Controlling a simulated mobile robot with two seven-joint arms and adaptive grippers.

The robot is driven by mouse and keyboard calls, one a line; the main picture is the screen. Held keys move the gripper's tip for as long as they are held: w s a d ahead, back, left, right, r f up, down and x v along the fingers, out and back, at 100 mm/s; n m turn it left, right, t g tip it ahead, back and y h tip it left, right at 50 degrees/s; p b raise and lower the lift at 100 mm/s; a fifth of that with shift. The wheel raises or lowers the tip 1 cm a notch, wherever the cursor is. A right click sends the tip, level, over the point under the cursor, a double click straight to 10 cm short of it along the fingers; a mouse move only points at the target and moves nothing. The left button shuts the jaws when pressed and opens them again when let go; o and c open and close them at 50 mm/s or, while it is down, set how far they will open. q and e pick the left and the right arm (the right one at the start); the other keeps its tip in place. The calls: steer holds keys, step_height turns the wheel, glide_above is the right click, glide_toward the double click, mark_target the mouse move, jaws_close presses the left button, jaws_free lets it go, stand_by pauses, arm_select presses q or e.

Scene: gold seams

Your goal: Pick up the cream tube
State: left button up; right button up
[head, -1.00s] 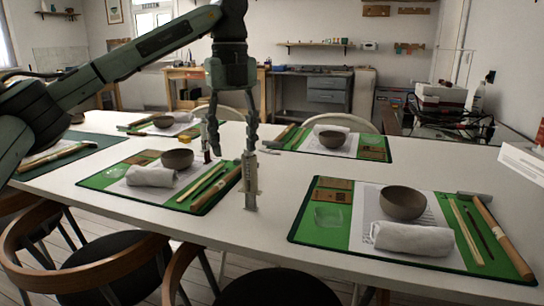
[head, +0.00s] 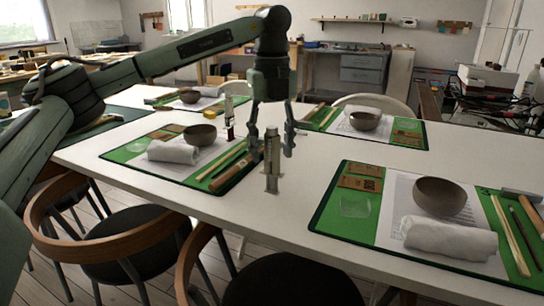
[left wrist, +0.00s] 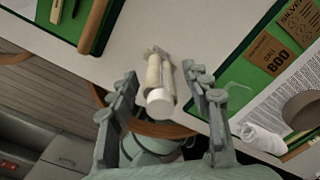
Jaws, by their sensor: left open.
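The cream tube (head: 271,165) stands upright near the front edge of the white table, between two green mats. In the left wrist view it shows as a pale, slim body (left wrist: 153,72) with a round white end (left wrist: 160,103) toward the camera. My left gripper (head: 271,144) points down from above with its fingers open, one on each side of the tube's upper part. In the left wrist view the tube lies between the fingers (left wrist: 160,76), with a visible gap to each. My right gripper is not in view.
A green mat (head: 120,156) with a bowl (head: 200,135), rolled cloth and sticks lies left of the tube. Another mat (head: 329,212) with a bowl (head: 440,196) lies to the right. Chairs (head: 125,225) stand along the front edge. The white table (head: 310,175) is bare around the tube.

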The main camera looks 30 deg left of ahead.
arm_select(q)
jaws_close()
stand_by(0.3)
